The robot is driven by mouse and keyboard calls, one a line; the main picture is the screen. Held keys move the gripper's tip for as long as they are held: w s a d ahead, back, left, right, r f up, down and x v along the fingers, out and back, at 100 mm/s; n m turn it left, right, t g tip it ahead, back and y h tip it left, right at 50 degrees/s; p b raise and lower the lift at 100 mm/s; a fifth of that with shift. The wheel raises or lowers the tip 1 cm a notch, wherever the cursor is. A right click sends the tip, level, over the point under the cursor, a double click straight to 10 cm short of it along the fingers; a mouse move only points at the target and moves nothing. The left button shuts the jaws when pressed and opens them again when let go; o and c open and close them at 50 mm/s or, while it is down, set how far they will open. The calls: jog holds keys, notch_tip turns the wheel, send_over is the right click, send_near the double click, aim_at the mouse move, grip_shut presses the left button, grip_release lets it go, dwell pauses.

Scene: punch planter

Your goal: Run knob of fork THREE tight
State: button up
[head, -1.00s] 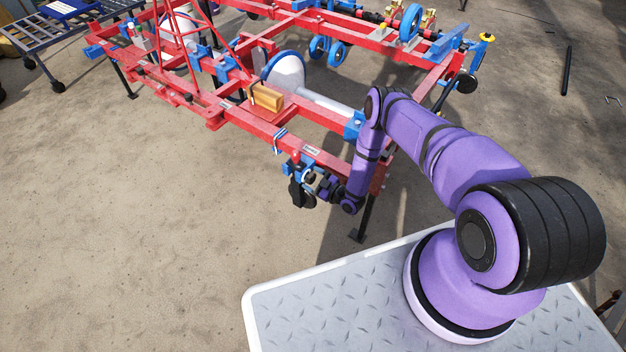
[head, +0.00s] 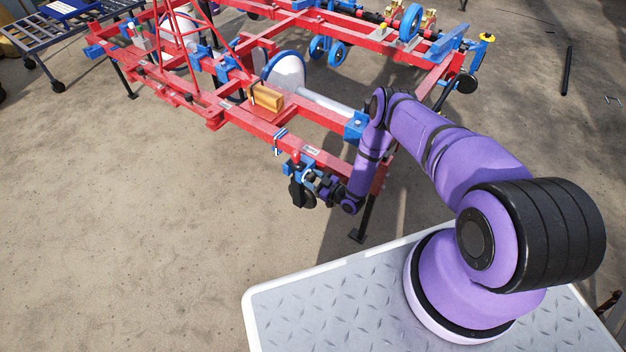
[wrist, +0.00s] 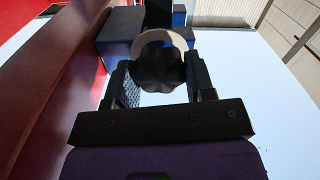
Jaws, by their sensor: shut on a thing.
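The black lobed knob (wrist: 159,72) sits between the two fingers of my gripper (wrist: 160,84) in the wrist view. The fingers are closed in on its sides. A pale ring (wrist: 165,38) and a blue bracket (wrist: 122,28) show behind the knob. In the head view my gripper (head: 312,185) is at the blue fork fitting (head: 293,167) below the front red beam, next to a dark wheel-like part (head: 301,193). The knob itself is too small and covered to make out there. I cannot read a fork number on this fitting.
The red beam (wrist: 62,95) runs close along the left of my gripper in the wrist view. A wooden block (head: 267,97) sits on the red frame. A black support leg (head: 364,218) stands to the right of my gripper. The sandy ground in front is clear.

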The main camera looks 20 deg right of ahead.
jog(key=shift+d+m, duration=0.1)
jog(key=shift+m, duration=1.9)
jog(key=o, duration=0.9)
jog(key=v, duration=1)
jog(key=shift+s+d, duration=0.2)
jog(key=shift+s, duration=0.15)
jog(key=shift+d, duration=0.1)
jog(key=v, duration=1)
jog(key=shift+s+d, duration=0.15)
jog(key=shift+s, duration=0.15)
